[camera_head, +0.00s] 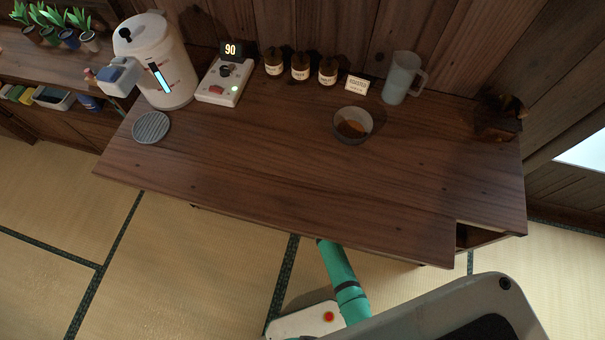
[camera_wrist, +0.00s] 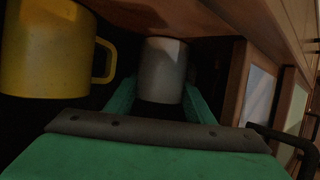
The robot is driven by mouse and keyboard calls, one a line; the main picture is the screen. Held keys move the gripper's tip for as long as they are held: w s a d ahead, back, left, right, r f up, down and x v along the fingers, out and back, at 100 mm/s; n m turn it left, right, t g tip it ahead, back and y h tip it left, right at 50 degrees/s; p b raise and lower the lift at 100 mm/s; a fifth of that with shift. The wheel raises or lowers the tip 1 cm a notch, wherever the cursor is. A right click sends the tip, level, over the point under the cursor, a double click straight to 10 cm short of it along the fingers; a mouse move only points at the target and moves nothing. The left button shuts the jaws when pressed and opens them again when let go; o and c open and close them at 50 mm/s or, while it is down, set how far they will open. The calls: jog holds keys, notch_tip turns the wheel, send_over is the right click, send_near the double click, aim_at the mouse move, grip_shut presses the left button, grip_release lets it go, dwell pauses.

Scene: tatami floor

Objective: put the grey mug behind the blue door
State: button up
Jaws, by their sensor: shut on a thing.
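The grey mug (camera_wrist: 163,68) is in the wrist view, upright between the two teal fingers of my gripper (camera_wrist: 162,90). My gripper is shut on it, one finger on each side. It is in a dark space under a wooden board. In the head view my gripper and the mug are hidden, with my teal arm reaching under the table. I cannot make out a blue door in either view.
A yellow mug (camera_wrist: 45,50) stands close to the left of the grey mug. Wooden frames with pale panes (camera_wrist: 259,92) and a dark bar (camera_wrist: 285,140) lie to the right. The wooden table (camera_head: 270,175) holds a dispenser (camera_head: 160,65), bowl (camera_head: 352,126) and jug (camera_head: 402,78).

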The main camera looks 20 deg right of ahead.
jog(key=o, duration=1.2)
jog(key=shift+o, duration=0.2)
jog(key=shift+r, duration=0.1)
jog(key=shift+s+d+r, duration=0.1)
jog(key=shift+s+r, duration=0.1)
jog(key=shift+s, duration=0.4)
jog(key=v, duration=1)
jog(key=shift+s+r, duration=0.2)
jog(key=shift+s, duration=0.1)
